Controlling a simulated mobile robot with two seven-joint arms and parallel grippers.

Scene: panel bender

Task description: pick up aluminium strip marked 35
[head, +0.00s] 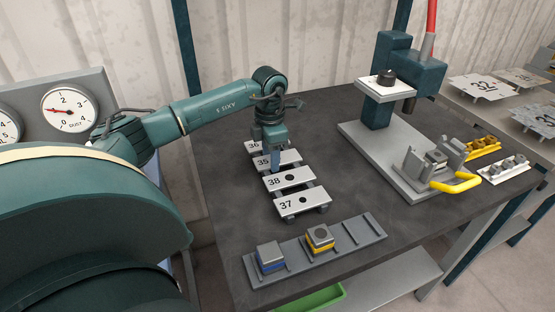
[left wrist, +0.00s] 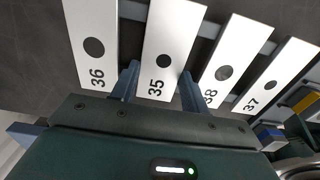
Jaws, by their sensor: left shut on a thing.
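The aluminium strip marked 35 (left wrist: 168,45) is a flat pale bar with a dark round hole. In the left wrist view it lies between the two fingers of my left gripper (left wrist: 158,90), which is shut on it near its numbered end. In the head view the strip (head: 288,157) is partly hidden behind my left gripper (head: 275,160), which points down onto it. The strip is still in line with its neighbours on the rack. My right gripper is not in view.
Strip 36 (left wrist: 92,45) lies on one side, strips 38 (head: 290,179) and 37 (head: 302,201) on the other, with narrow gaps. A grey tray (head: 348,237) with blue and yellow blocks is in front. A press (head: 378,115) stands to the right.

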